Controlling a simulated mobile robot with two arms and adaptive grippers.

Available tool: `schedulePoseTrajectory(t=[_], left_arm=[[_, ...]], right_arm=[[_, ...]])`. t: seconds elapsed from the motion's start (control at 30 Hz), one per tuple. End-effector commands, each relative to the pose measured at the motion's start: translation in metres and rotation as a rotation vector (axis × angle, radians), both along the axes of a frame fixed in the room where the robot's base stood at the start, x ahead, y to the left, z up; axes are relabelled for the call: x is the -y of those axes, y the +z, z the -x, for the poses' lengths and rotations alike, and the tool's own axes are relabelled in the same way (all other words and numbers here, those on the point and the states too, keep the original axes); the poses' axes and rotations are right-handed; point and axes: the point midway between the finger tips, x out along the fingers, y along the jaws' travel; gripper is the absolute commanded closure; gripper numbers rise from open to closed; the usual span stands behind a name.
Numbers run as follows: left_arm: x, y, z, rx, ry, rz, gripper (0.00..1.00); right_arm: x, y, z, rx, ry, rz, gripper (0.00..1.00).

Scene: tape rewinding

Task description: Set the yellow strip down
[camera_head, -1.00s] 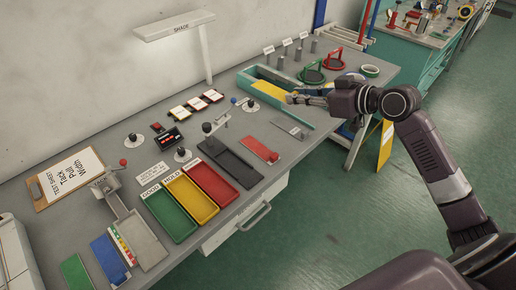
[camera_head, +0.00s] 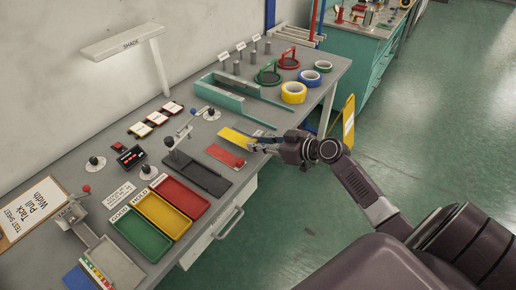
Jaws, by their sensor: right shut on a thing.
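The yellow strip (camera_head: 236,138) is a flat, narrow piece beside the red strip (camera_head: 226,155), over the grey table. My right gripper (camera_head: 258,145), with its arm coming in from the right, is shut on the right end of the yellow strip. The strip extends left from the fingertips. I cannot tell whether it touches the table. My left gripper is not in view.

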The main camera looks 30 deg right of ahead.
Motion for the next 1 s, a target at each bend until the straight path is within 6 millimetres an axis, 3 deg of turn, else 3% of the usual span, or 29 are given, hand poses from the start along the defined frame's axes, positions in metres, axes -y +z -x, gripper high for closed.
schedulePoseTrajectory(t=[0.1,0.2,0.6,0.63,0.77,1.0], left_arm=[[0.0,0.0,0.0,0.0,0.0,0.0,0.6],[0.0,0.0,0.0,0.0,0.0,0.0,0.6],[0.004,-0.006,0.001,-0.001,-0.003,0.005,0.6],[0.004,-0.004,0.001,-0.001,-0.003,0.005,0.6],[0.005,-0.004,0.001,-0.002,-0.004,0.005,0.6],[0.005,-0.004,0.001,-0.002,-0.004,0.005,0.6]], right_arm=[[0.0,-0.019,0.0,-0.002,-0.002,-0.004,1.0],[-0.001,-0.026,0.0,0.0,-0.001,-0.002,1.0],[0.0,-0.031,0.0,0.0,0.001,0.0,1.0],[0.0,-0.03,0.0,0.0,0.001,0.0,0.78],[0.0,-0.029,0.0,0.0,0.001,0.0,0.64],[0.0,-0.029,0.0,0.0,0.001,-0.001,0.63]])
